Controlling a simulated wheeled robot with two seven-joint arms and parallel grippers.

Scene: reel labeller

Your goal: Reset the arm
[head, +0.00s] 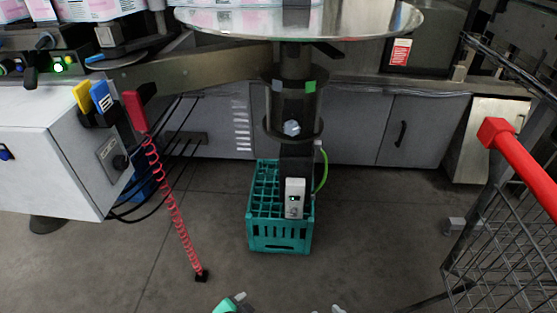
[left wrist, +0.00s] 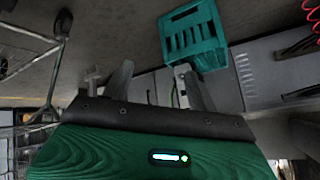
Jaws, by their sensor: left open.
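My left gripper (head: 232,303) shows only in part at the bottom edge of the head view, as a green body with a pale finger. Small pale tips (head: 338,309) at the bottom edge of the head view look like part of my right gripper. They are too cut off to show its opening. Both grippers are low in the head view, on the near side of the green crate (head: 280,233).
The crate stands on the floor below a round metal turntable (head: 300,22); it also shows in the left wrist view (left wrist: 193,40). A wire cart with a red handle (head: 520,168) stands at the right. A red coiled cord (head: 172,205) hangs at the left. Floor around the crate is clear.

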